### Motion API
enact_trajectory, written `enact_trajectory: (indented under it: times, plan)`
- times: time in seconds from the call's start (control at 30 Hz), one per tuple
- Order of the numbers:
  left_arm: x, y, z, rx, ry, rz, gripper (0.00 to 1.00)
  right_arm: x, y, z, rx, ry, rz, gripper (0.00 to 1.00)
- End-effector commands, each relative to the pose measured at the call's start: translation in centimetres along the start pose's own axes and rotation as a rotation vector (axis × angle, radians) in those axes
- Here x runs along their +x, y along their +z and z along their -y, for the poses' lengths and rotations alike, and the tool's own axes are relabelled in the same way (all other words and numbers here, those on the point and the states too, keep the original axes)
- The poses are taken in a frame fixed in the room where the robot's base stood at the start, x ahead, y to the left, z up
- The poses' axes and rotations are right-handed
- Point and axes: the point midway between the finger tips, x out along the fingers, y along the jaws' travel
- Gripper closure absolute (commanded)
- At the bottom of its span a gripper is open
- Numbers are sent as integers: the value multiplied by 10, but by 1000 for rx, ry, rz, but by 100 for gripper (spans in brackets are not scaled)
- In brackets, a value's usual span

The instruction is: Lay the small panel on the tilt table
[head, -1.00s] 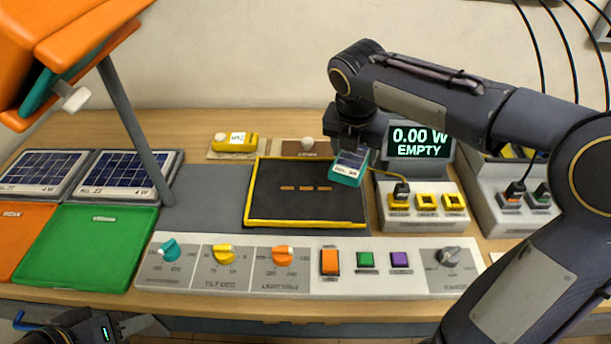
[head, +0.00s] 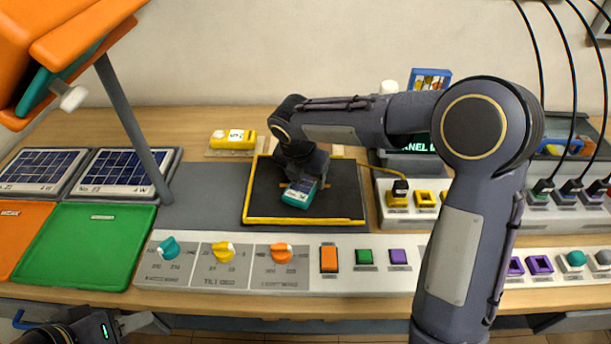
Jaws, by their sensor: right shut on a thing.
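The small panel (head: 298,194) has a teal frame and a white label. My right gripper (head: 302,180) is shut on it and holds it over the middle of the tilt table (head: 262,219), a black plate with a yellow rim. The panel looks tilted, and I cannot tell whether it touches the plate. The gripper covers its far part. My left gripper (head: 135,323) is at the bottom left, away from the table, and its jaw opening is unclear.
Two larger panels (head: 118,172) lie at the left behind a green tray (head: 75,245). A lamp post (head: 135,130) stands beside them. A knob console (head: 200,262) runs along the front. A yellow cable (head: 385,169) runs to a socket box (head: 397,219). My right arm partly hides the display (head: 412,147).

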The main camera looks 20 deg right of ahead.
Motion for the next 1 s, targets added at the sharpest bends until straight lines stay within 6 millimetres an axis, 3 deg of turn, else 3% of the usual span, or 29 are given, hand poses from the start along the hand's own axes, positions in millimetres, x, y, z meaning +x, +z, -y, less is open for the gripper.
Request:
enact_trajectory:
  times: [0.27,0.3,0.47,0.77,0.87,1.0]
  plan:
    - [1,0,0,0,0,0,64,2,0,0,0,1,0,69]
    - [1,0,0,0,0,0,64,2,-1,0,0,0,0,41]
    - [0,0,0,0,0,0,64,2,0,0,1,0,0,20]
    - [0,0,0,0,0,0,64,0,0,0,1,1,0,20]
    - [-1,0,0,0,0,0,64,-8,1,-1,1,3,1,20]
    - [-2,-1,-1,0,0,0,64,-33,1,-1,1,5,2,20]
